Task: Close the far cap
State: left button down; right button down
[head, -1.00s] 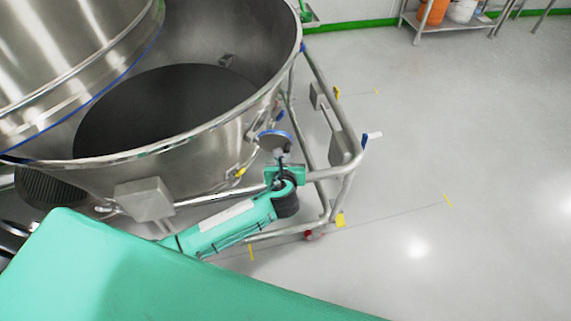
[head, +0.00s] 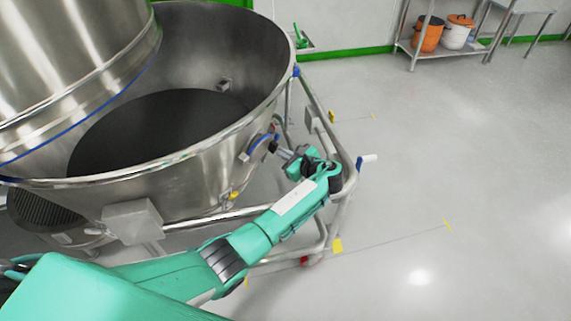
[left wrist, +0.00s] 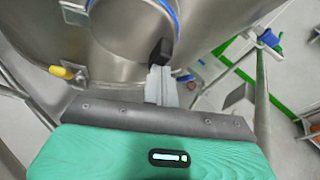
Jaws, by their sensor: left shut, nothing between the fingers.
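The far cap (head: 259,147) is a round metal disc with a blue rim, on the outer side of the big steel bowl (head: 190,160). It shows nearly edge-on, close to the bowl wall; I cannot tell whether it is fully seated. In the left wrist view the cap (left wrist: 122,28) fills the top middle, with a black knob (left wrist: 160,50) at its lower right edge. My left gripper (head: 281,151) is shut and empty, its fingertips (left wrist: 160,78) at the knob, touching or nearly so. My right gripper is not in view.
A tubular steel frame (head: 336,135) runs around the bowl, close to my left wrist. A yellow-handled fitting (left wrist: 62,72) sticks out of the bowl at the left. A shelf with an orange bucket (head: 428,34) stands at the back. The floor at the right is clear.

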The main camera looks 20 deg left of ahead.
pick_arm(q)
jog(key=shift+w+a+r+n+g, duration=0.15)
jog(key=shift+w+a+n+g, duration=0.05)
jog(key=shift+w+a, duration=0.2)
jog(key=shift+w+a+r+n+g, duration=0.2)
jog(key=shift+w+a, duration=0.1)
jog(key=shift+w, duration=0.2)
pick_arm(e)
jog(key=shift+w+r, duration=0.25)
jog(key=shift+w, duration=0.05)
pick_arm(q)
jog(key=shift+y, duration=0.3)
